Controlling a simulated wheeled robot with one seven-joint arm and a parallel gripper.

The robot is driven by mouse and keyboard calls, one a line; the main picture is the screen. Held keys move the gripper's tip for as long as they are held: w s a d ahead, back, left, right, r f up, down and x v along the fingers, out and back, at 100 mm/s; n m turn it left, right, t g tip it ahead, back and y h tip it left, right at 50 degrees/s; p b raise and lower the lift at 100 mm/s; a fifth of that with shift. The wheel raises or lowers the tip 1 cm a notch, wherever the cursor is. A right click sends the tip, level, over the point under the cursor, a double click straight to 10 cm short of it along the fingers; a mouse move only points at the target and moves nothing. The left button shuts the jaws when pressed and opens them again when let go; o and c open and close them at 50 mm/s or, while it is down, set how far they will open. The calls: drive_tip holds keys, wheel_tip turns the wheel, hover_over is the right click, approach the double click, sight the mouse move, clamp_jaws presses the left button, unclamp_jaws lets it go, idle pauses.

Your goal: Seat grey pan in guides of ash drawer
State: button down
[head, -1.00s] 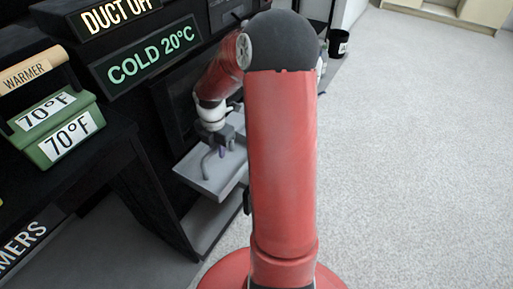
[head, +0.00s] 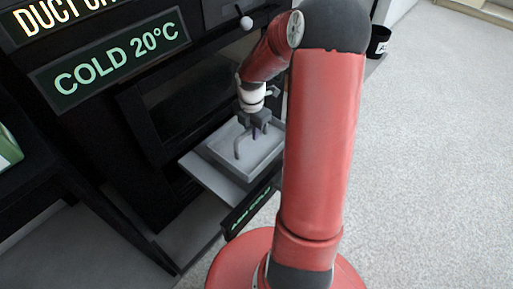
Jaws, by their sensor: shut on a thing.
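The grey pan (head: 222,147) is a shallow rectangular tray with low walls and an arched grey handle (head: 238,147). My gripper (head: 257,131) is above the pan and shut on its handle; the fingertips are small and partly hidden. The ash drawer (head: 203,176) is a pulled-out grey panel with a black front labelled "ASH COLD" (head: 252,208). The pan is over the drawer and looks roughly level. I cannot tell whether it touches the drawer or sits within the guides.
The black stove body stands behind the drawer, with a sign "COLD 20°C" (head: 117,63) above left. A green box (head: 8,150) shows at the left edge. A black cup (head: 379,41) is at the upper right. The pale floor at right is clear.

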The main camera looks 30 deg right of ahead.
sight(252, 144)
drive_tip(key=shift+f+b, duration=0.95)
drive_tip(key=shift+f, duration=2.65)
drive_tip(key=shift+f, duration=0.1)
drive_tip(key=c, duration=1.4)
unclamp_jaws()
drive_tip(key=shift+o, duration=0.2)
wheel_tip(252, 144, up, 12)
drive_tip(key=p, duration=0.3)
drive_tip(key=s+a+r+m+t, duration=0.2)
drive_tip(key=s+a+r+m, duration=0.5)
drive_tip(key=s+r+m, duration=0.2)
drive_tip(key=s+a+r+m+t, duration=0.3)
drive_tip(key=s+a+r+m, duration=0.4)
drive_tip(key=s+m, duration=0.4)
drive_tip(key=shift+s+r+m+t, duration=0.2)
drive_tip(key=shift+r+m+t, duration=0.1)
drive_tip(key=shift+r+m, duration=0.65)
